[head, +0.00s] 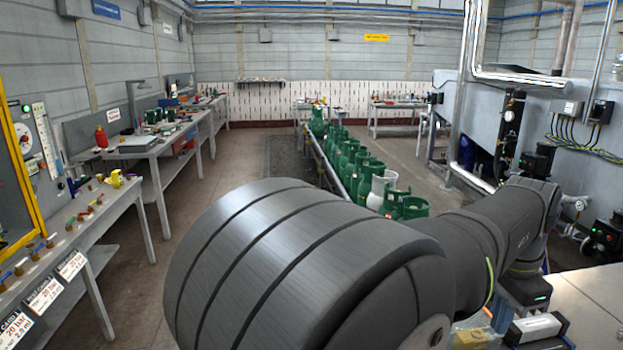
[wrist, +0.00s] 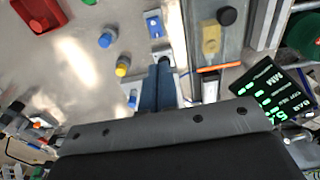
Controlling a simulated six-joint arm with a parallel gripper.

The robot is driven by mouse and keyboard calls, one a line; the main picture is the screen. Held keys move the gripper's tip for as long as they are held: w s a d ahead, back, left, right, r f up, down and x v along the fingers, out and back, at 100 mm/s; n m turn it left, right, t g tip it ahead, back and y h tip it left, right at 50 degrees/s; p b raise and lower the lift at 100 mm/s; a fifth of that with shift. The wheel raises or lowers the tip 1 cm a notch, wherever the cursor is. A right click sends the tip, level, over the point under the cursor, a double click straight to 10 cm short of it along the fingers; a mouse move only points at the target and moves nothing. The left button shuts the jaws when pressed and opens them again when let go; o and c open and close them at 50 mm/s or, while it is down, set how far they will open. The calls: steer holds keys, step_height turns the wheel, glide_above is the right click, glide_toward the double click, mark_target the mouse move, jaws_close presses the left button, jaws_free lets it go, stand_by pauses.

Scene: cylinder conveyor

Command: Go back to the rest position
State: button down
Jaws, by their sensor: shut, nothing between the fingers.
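My gripper (wrist: 157,88) shows in the wrist view, its two dark fingers together with nothing between them. It is over a bright metal surface (wrist: 90,75) with small fittings on it. A blue-capped fitting (wrist: 105,40) and a yellow-capped fitting (wrist: 122,66) stand to the left of the fingers. In the head view my own arm fills the lower middle and right, and the gripper cannot be made out there. No object is held.
Green gas cylinders (head: 349,158) line a conveyor at centre, one with a white body (head: 381,190). Workbenches (head: 150,148) stand at left. A black display with green digits (wrist: 275,92) and a red object (wrist: 40,12) lie near the gripper. The floor (head: 240,165) left of the conveyor is clear.

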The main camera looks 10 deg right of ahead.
steer(key=a+r, duration=0.3)
steer(key=r, duration=0.4)
steer(key=a+r+h, duration=0.1)
steer(key=a+r, duration=0.2)
steer(key=r, duration=0.5)
steer(key=shift+s+a+h, duration=0.3)
steer(key=shift+s, duration=0.05)
steer(key=c, duration=1.6)
jaws_free()
steer(key=shift+s+f, duration=0.2)
steer(key=shift+s, duration=0.1)
steer(key=o, duration=1.6)
steer(key=s+a+f+y, duration=0.2)
steer(key=s+f, duration=0.5)
steer(key=s, duration=0.3)
steer(key=shift+s, duration=0.15)
step_height(320, 180, down, 10)
steer(key=shift+s+f, duration=0.15)
steer(key=shift+f, duration=0.1)
step_height(320, 180, up, 10)
steer(key=shift+c, duration=0.2)
